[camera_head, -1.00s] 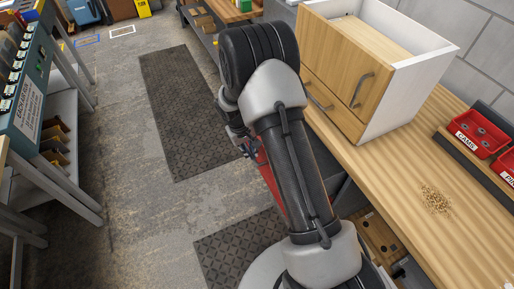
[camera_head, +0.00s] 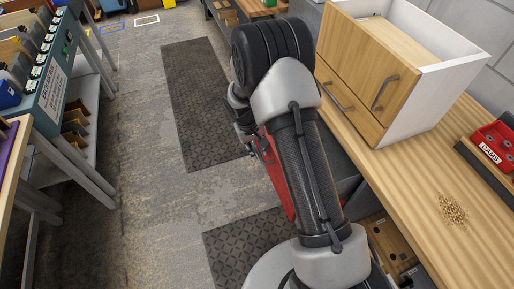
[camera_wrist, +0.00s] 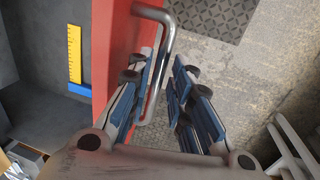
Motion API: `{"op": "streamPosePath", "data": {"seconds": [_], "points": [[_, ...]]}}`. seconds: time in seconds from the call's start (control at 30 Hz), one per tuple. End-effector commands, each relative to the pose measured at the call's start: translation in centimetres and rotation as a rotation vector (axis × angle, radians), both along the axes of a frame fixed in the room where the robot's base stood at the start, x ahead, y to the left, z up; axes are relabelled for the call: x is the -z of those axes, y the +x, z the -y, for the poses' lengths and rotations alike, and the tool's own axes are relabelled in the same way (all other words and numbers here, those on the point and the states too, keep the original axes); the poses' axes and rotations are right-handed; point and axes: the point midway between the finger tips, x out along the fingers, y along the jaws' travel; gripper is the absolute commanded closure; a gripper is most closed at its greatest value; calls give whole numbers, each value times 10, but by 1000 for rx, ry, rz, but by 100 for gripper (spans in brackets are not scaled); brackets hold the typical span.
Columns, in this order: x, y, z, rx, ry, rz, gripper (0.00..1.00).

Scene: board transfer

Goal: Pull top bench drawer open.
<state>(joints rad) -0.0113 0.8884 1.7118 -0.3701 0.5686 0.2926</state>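The top bench drawer has a red front (camera_wrist: 112,45) and a grey inside (camera_wrist: 40,95) that shows in the wrist view, so it stands at least partly open. Its metal bar handle (camera_wrist: 167,45) is on the outer side of the front. My gripper (camera_wrist: 162,82) is at the handle, with the bar between its two blue-padded fingers. A gap shows between the bar and the right finger, so the fingers look open. In the head view the red front (camera_head: 279,180) shows beside my arm, which hides much of the drawer and the handle.
The wooden bench top (camera_head: 415,170) carries a wood-fronted cabinet (camera_head: 370,80) and a red bin (camera_head: 495,140). A yellow ruler (camera_wrist: 74,50) lies in the drawer. A rack (camera_head: 60,90) stands at the left. Floor with dark mats (camera_head: 205,100) is clear between.

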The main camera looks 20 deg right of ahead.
Motion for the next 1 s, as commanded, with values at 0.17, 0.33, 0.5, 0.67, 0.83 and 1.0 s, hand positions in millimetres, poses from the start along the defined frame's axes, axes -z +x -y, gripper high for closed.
{"op": "streamPosePath", "data": {"seconds": [0.17,0.33,0.5,0.67,0.83,1.0], "points": [[-1,0,0,0,0,0,80],[-14,1,-3,0,0,4,80],[-48,2,-9,0,0,6,80],[-81,1,-16,-2,0,5,80],[-106,0,-21,0,-1,2,80],[-117,-1,-23,0,0,0,80]]}}
